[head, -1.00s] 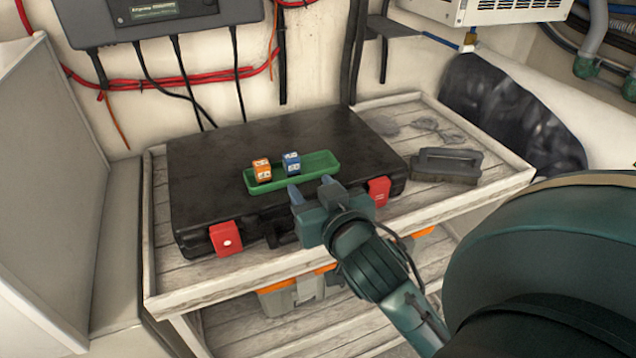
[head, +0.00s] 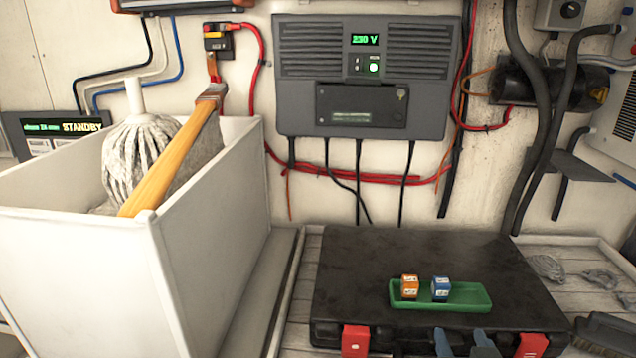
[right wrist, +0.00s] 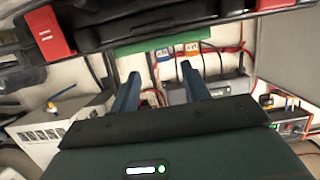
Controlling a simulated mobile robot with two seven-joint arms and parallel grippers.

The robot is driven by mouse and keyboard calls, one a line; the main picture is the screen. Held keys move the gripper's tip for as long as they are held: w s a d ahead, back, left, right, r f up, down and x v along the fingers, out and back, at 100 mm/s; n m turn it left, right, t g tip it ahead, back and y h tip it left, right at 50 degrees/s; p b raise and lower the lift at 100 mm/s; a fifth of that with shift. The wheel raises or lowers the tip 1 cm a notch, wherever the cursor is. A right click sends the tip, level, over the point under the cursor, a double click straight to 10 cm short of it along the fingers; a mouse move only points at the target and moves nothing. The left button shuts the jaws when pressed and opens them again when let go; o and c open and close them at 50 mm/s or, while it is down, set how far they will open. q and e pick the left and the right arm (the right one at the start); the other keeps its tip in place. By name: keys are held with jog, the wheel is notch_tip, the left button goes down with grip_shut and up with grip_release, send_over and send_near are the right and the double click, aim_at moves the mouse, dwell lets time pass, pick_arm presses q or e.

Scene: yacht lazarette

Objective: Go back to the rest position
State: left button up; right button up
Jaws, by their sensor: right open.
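My right gripper (head: 465,342) shows at the bottom edge of the head view, just in front of the black case (head: 420,252). Its two blue-grey fingers are apart with nothing between them. They also show apart in the right wrist view (right wrist: 160,78). On the case lies a green tray (head: 470,299) holding an orange block (head: 410,287) and a blue block (head: 440,289) side by side. The gripper is apart from the tray and blocks. My left gripper is not in view.
The case has red latches (head: 356,341) and rests on a wooden shelf (head: 298,308). A white bin (head: 215,240) with a mop (head: 140,150) and a wooden handle stands at left. A dark brush (head: 604,332) lies at right. A power unit (head: 365,75) and cables line the wall.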

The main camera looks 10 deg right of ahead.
jog(key=s+a+f+n+g+y, duration=0.25)
jog(key=s+f+g, duration=0.25)
jog(key=s+f, duration=0.25)
jog(key=s+a+f+n+g+y, duration=0.25)
jog(key=s+f+g, duration=0.35)
jog(key=f, duration=0.3)
jog(key=w+a+f+t+y, duration=0.1)
jog(key=w+a+f+t, duration=0.4)
jog(key=a+f+t, duration=0.1)
jog(key=shift+f+t+y, duration=0.3)
jog(key=shift+f, duration=0.5)
